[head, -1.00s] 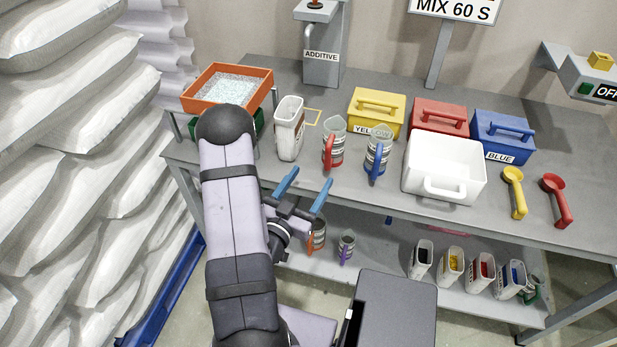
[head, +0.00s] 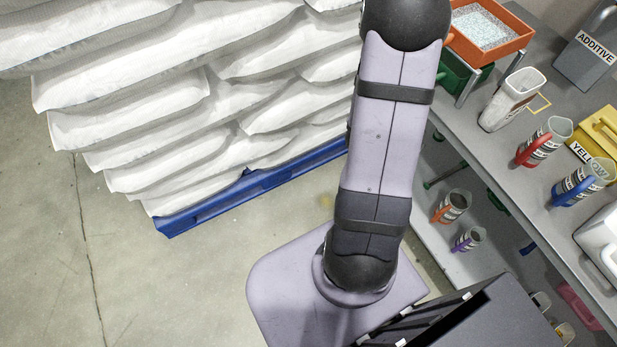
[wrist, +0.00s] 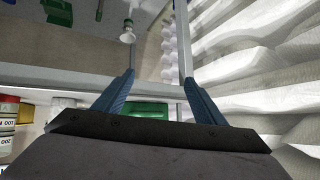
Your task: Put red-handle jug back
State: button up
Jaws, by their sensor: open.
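The red-handle jug (head: 549,141) stands upright on the bench top at the right of the head view, with its red handle toward the front edge. The blue-handle jug (head: 588,182) stands close to its right. A white container with a dark label (head: 510,102) stands to its left, beside a yellow outlined square (head: 541,104) on the bench. My gripper (wrist: 158,77) shows only in the wrist view, where its two blue fingers are spread with nothing between them. It is out of sight in the head view. The red-handle jug cannot be made out in the wrist view.
An orange tray (head: 520,44) of pale granules stands at the bench's left end. On the lower shelf are an orange-handle jug (head: 455,206) and a purple-handle jug (head: 469,238). Stacked white sacks (head: 170,100) on a blue pallet (head: 255,186) stand left of my arm. The floor at left is clear.

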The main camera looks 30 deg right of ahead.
jog(key=w+a+r+n+y, duration=0.15)
jog(key=a+n+y, duration=0.25)
jog(key=a, duration=0.6)
jog(key=w+a+n+y, duration=0.3)
jog(key=a, duration=0.7)
jog(key=s+a+r+n+g, duration=0.2)
jog(key=s+a+n, duration=0.1)
jog(key=s+a, duration=0.2)
jog(key=s+a+r+n+g+y, duration=0.1)
jog(key=s+a+r+n+g, duration=0.1)
jog(key=s+a, duration=0.3)
jog(key=shift+s+a+n+g+y, duration=0.35)
jog(key=shift+s+n+g, duration=0.35)
jog(key=shift+s+n, duration=0.15)
jog(key=shift+r, duration=0.15)
notch_tip(320, 180, up, 7)
jog(key=p, duration=0.7)
